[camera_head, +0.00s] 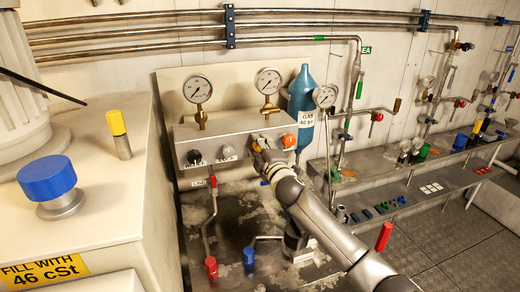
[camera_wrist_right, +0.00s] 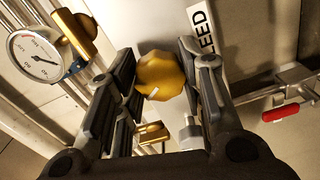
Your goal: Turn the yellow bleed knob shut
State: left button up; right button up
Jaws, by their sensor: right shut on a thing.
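The yellow bleed knob (camera_wrist_right: 162,75) is between the fingers of my right gripper (camera_wrist_right: 165,78) in the right wrist view. It is a lobed knob with a pale mark on its lower face, and a "BLEED" label (camera_wrist_right: 201,30) sits beside it, partly covered. In the head view my right gripper (camera_head: 259,148) reaches the front of the grey panel box (camera_head: 245,127), shut on the knob, which it mostly hides there. My left gripper is not in view.
A black knob (camera_head: 194,157) and a grey knob (camera_head: 228,151) lie left of my gripper, an orange-red knob (camera_head: 289,141) close on its right. Gauges (camera_head: 268,81) stand above the box. Red-handled (camera_head: 211,266) and blue-handled (camera_head: 249,256) pipes are below.

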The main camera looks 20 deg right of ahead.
jog(key=m, duration=0.6)
jog(key=shift+f, duration=0.1)
jog(key=shift+m, duration=0.3)
dwell(0.3)
jog(key=o, duration=1)
jog(key=shift+o, duration=0.2)
jog(key=s, duration=1.2)
jog(key=shift+d, duration=0.25)
